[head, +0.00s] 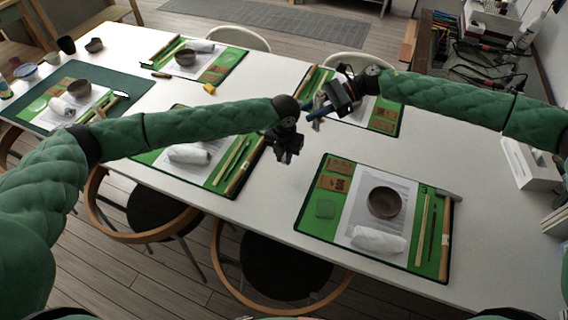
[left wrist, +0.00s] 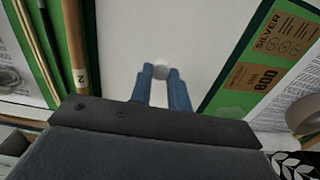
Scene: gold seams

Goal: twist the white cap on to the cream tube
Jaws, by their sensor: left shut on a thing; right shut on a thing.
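My left gripper (head: 287,153) hangs over the bare white table between the mats, pointing down. My right gripper (head: 322,104) is higher in the head view, to the right of the left one. It is shut on a small pale thing (head: 317,114), which looks like the cream tube and is largely hidden by the fingers. The two grippers are apart, and cap and tube do not visibly touch.
A green mat (head: 301,224) with a bowl (head: 384,202), a white cloth roll (head: 378,240) and sticks lies at the front right. Other set mats lie behind and to the left. A white box (head: 530,164) stands at the right edge. The table between the mats is clear.

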